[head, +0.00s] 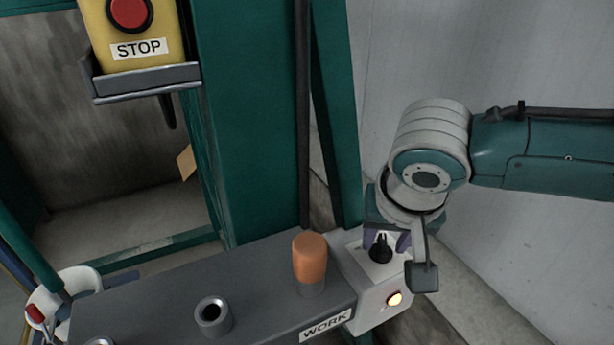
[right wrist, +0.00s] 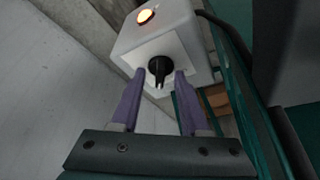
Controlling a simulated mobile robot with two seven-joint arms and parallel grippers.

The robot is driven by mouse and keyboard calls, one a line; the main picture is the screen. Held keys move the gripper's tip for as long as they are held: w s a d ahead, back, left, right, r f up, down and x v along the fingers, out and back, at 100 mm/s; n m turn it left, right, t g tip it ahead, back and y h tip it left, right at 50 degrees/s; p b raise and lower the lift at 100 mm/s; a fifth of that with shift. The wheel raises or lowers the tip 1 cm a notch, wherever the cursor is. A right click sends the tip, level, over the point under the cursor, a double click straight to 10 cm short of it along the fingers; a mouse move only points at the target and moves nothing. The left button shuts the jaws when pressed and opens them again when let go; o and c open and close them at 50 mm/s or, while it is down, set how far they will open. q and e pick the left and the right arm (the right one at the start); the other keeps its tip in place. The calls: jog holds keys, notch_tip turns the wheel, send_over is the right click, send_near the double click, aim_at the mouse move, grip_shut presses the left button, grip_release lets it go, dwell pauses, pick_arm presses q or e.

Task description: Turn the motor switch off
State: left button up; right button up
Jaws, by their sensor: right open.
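The motor switch is a black rotary knob (head: 381,248) on top of a white box (head: 372,302) at the right end of the grey shelf. It also shows in the right wrist view as a black knob (right wrist: 159,72) on the box's pale face. My right gripper (head: 388,240) is open, with its purple fingers (right wrist: 160,82) on either side of the knob. I cannot tell whether either finger touches it. A lamp (head: 394,299) on the box's front is lit; it also shows in the right wrist view (right wrist: 146,15). My left gripper is not in view.
An orange-topped cylinder (head: 310,258) stands in the grey WORK shelf (head: 265,300), left of the box. An empty round holder (head: 213,315) is further left. A yellow STOP box (head: 135,32) hangs at upper left. A green post (head: 258,120) rises behind the shelf.

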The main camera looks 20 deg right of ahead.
jog(key=shift+f, duration=0.1)
grip_shut()
dwell(0.3)
